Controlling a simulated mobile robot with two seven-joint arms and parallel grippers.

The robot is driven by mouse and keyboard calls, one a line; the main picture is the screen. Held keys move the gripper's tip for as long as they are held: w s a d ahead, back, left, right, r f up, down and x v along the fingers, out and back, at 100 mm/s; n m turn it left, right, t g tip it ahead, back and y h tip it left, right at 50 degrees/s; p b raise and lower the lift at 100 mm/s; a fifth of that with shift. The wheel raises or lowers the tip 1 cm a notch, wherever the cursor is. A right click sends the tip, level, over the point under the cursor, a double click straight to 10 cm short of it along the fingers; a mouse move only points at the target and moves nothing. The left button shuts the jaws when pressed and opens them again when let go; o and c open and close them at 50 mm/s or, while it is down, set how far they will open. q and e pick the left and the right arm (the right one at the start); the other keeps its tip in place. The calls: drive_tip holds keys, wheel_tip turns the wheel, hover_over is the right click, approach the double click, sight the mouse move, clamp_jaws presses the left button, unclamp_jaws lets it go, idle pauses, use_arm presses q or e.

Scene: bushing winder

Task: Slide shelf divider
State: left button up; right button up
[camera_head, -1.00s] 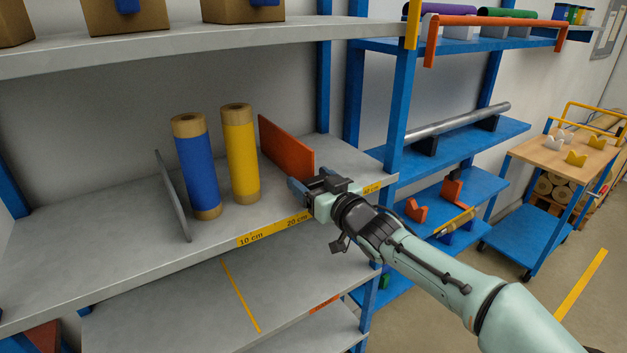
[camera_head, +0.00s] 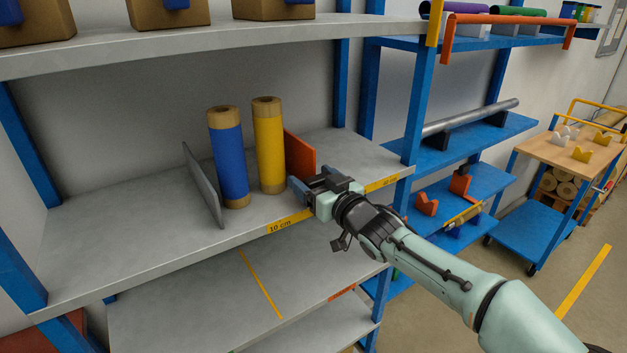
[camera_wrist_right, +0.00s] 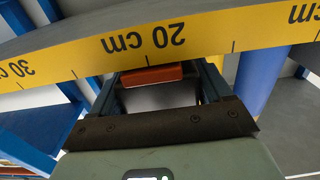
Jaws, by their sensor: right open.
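The orange divider (camera_head: 300,155) stands upright on the grey shelf (camera_head: 130,232), just right of the yellow roll (camera_head: 268,150). The blue roll (camera_head: 229,165) and a grey divider (camera_head: 204,188) stand further left. My right gripper (camera_head: 312,182) is at the shelf's front edge, at the divider's front end, and hides its lower part. In the right wrist view the divider's orange end (camera_wrist_right: 151,75) shows between the open fingers, near the 20 cm mark. Whether a finger touches it, I cannot tell. My left gripper is not in view.
A yellow scale strip (camera_head: 290,221) runs along the shelf's front edge. The shelf is bare right of the orange divider and left of the grey one. Boxes (camera_head: 165,10) stand on the shelf above. A blue rack (camera_head: 470,150) stands to the right.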

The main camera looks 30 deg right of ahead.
drive_tip(key=shift+o, duration=0.7)
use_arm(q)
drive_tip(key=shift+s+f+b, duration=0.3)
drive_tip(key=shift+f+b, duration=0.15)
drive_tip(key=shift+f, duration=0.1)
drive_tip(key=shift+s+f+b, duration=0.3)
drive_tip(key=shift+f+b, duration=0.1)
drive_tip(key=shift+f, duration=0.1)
use_arm(e)
drive_tip(key=s+d, duration=0.1)
drive_tip(key=s, duration=1.2)
drive_tip(key=shift+s, duration=0.2)
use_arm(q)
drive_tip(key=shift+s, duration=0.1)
